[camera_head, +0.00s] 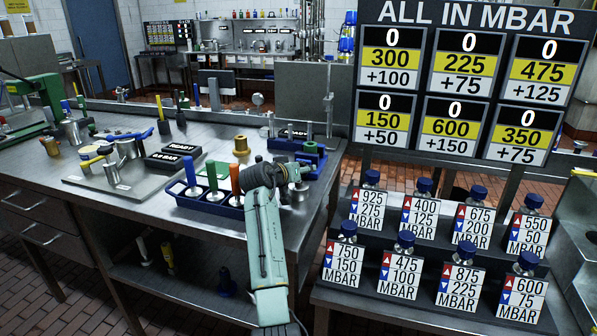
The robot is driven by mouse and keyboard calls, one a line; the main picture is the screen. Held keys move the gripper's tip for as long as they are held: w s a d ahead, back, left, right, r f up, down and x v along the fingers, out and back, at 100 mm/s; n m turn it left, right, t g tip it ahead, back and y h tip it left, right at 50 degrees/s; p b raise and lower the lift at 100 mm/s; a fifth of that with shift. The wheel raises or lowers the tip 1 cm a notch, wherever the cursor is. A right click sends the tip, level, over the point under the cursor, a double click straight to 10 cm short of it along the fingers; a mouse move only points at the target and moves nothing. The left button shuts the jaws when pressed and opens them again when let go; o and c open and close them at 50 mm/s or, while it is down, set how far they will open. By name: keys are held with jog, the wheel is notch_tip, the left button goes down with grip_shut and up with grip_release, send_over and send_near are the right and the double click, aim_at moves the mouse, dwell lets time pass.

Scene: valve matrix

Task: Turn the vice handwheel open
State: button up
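My pale green arm reaches up from the bottom of the view over the bench's front right part. My dark gripper (293,172) is at its end, low over the bench beside a blue fixture (311,158), which looks like the vice. A small silver round part (299,192) shows just below the gripper and may be the handwheel. The gripper and wrist cover part of this area. I cannot tell whether the fingers touch the round part, or whether they are open or shut.
Black labelled blocks (162,160) lie further left. A sign rack (427,262) with blue knobs stands right of the bench.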

jog(key=v, duration=1.2)
jog(key=shift+r, duration=0.1)
